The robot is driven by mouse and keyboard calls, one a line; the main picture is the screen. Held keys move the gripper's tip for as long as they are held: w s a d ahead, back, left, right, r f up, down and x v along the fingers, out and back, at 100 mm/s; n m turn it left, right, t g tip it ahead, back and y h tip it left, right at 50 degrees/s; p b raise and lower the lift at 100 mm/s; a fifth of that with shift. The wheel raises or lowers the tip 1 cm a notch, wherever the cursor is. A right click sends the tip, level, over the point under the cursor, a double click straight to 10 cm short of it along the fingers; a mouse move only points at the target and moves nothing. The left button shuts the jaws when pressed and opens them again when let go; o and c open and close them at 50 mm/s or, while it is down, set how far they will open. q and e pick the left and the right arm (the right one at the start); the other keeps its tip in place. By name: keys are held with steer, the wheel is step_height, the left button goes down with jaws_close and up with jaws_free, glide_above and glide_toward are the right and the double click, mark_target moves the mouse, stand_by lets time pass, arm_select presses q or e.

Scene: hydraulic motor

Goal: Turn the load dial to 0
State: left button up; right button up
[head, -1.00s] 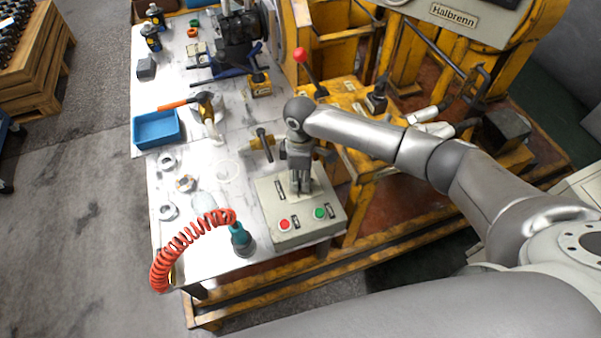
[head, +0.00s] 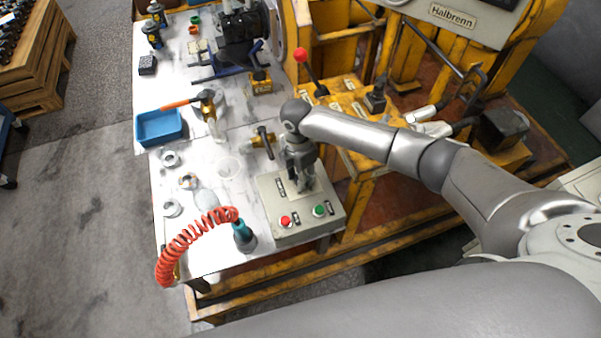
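The control box (head: 268,207) is a pale grey panel at the front right corner of the table. It carries a red button (head: 286,221), a green button (head: 319,210) and small dark labels. My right gripper (head: 303,186) points down over the back part of the box. The load dial does not show; the gripper covers that part of the panel. The fingers look close together there, but whether they are shut on a dial is too small to tell. My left gripper is not in view.
A red coiled hose (head: 185,240) with a teal end (head: 243,234) lies left of the box. A brass valve (head: 263,141) stands behind it. A blue tray (head: 159,127) and metal rings lie further left. The yellow machine frame (head: 350,100) stands behind right.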

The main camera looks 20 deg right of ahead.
stand_by(0.3)
steer(key=o, duration=1)
steer(key=shift+r, duration=0.1)
steer(key=r, duration=1.2)
steer(key=shift+w+a, duration=0.15)
steer(key=shift+w, duration=0.15)
steer(key=shift+f, duration=0.1)
